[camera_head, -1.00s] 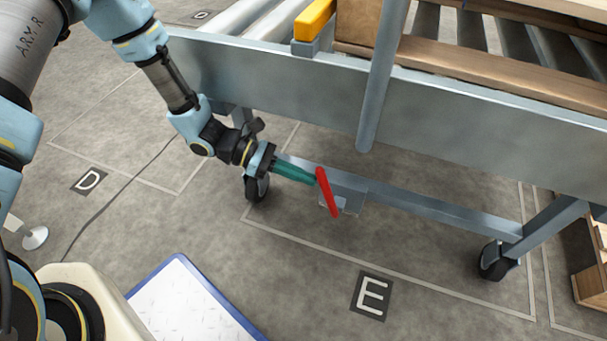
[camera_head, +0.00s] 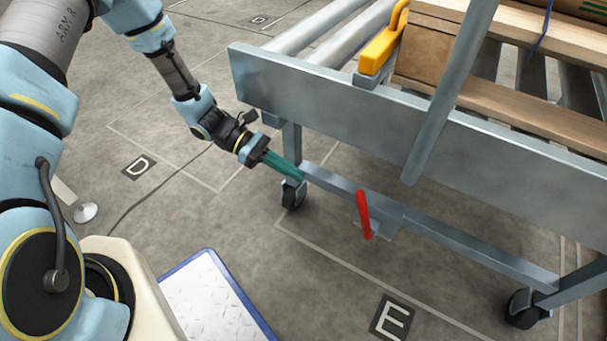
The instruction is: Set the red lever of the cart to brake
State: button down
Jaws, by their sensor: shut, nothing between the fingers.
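The red lever (camera_head: 364,216) sits on a small bracket on the cart's lower rail (camera_head: 440,233). It stands near upright in the picture, its lower end slightly to the right. I cannot read a brake marking. My gripper (camera_head: 299,174) has teal fingers, which are closed together and empty. It is left of the lever and a little higher in the picture, with a clear gap between them. Its tips overlap the left end of the rail and a cart leg in the picture; I cannot tell whether they touch.
The cart's grey side panel (camera_head: 400,125) and a slanted grey bar (camera_head: 455,90) hang above the lever. A yellow handle (camera_head: 380,50) and wooden crate (camera_head: 425,52) are on top. Black casters (camera_head: 292,195) stand at floor level. Floor in front is open.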

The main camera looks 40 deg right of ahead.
dwell(0.3)
notch_tip(320, 180, down, 10)
jog(key=n+g+h+b, duration=0.4)
jog(key=n+g+b, duration=0.2)
jog(key=n, duration=1.2)
jog(key=b, duration=0.2)
jog(key=shift+a+r+b, duration=0.2)
jog(key=shift+a+b, duration=0.15)
jog(key=b, duration=0.4)
send_near(364, 217)
jog(key=s+d+r, duration=0.3)
jog(key=r, duration=0.1)
jog(key=shift+r, duration=0.15)
jog(key=shift+s+d+r, duration=0.1)
jog(key=shift+s, duration=0.05)
